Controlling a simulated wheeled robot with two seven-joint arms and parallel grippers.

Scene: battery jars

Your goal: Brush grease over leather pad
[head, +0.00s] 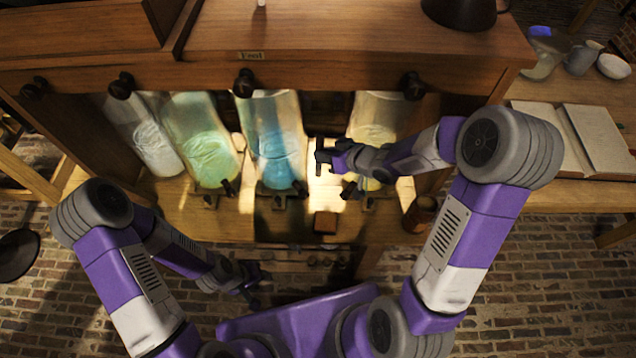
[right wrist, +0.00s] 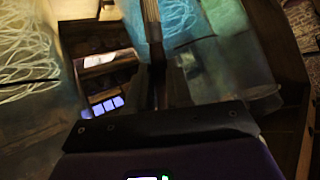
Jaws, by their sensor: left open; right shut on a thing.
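My right gripper (head: 322,157) is inside the cabinet, between the blue jar and the rightmost jar. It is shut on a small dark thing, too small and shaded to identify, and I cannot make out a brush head. In the right wrist view a thin dark bar (right wrist: 154,50) rises above my gripper housing. A small brown block (head: 325,222), perhaps the leather pad, lies at the front of the lit cabinet floor, below my right gripper and apart from it. A small brown pot (head: 420,213), perhaps the grease, stands to its right. My left gripper (head: 256,285) is open and low, in front of the cabinet.
Several large glass jars stand in the cabinet: a pale one (head: 152,145), a green one (head: 203,140), a blue one (head: 274,145) and a yellowish one (head: 374,120). Dark clamps stand before some. An open book (head: 600,140) lies on the right table. Brick floor is open in front.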

